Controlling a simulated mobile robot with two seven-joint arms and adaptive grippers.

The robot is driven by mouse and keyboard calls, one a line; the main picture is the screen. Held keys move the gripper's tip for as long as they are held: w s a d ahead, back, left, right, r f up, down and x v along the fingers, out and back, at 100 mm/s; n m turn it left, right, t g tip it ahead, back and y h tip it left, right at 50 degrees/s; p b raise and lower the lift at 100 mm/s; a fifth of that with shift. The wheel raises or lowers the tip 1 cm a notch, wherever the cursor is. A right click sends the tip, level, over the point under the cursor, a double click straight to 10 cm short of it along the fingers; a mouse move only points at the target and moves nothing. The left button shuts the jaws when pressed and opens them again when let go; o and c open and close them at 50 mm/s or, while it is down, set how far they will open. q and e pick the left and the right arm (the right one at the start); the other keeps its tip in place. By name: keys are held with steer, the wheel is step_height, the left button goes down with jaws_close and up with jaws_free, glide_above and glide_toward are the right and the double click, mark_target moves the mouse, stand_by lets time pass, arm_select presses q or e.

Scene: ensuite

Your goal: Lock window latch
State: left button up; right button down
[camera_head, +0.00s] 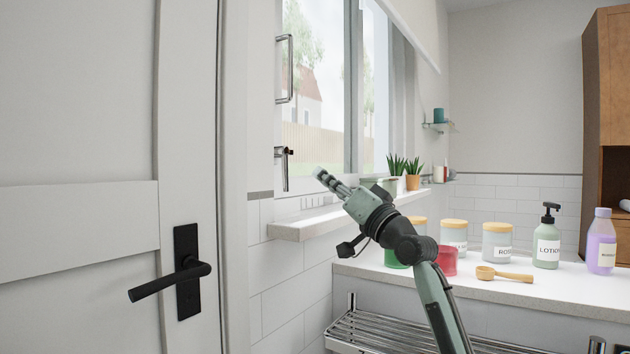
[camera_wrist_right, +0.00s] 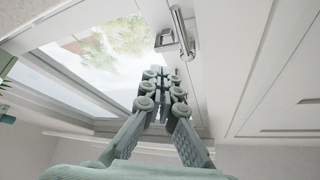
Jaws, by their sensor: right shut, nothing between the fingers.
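The window latch (camera_head: 285,165) is a small metal lever on the left side of the window frame, below a long chrome pull handle (camera_head: 284,68). Its lever hangs down. My right gripper (camera_head: 321,174) is just right of the latch and slightly lower in the picture, its fingers pointing up and left. It is shut and empty. In the right wrist view, the shut fingertips (camera_wrist_right: 164,75) lie below what looks like the latch's lever (camera_wrist_right: 183,32) and bracket, with a visible gap. My left gripper is not in view.
A window sill (camera_head: 305,225) runs under the window, with potted plants (camera_head: 413,175) farther along. A counter (camera_head: 480,285) at right holds jars, a lotion bottle (camera_head: 547,240) and a wooden scoop. A door with a black handle (camera_head: 185,275) stands at left.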

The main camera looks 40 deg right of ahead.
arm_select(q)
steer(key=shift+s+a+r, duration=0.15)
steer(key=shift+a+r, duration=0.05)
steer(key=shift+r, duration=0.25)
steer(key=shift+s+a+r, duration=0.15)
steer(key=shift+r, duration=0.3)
arm_select(e)
steer(key=s, duration=0.4)
steer(key=shift+s+a, duration=0.15)
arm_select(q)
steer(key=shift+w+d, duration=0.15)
arm_select(e)
steer(key=shift+f, duration=0.1)
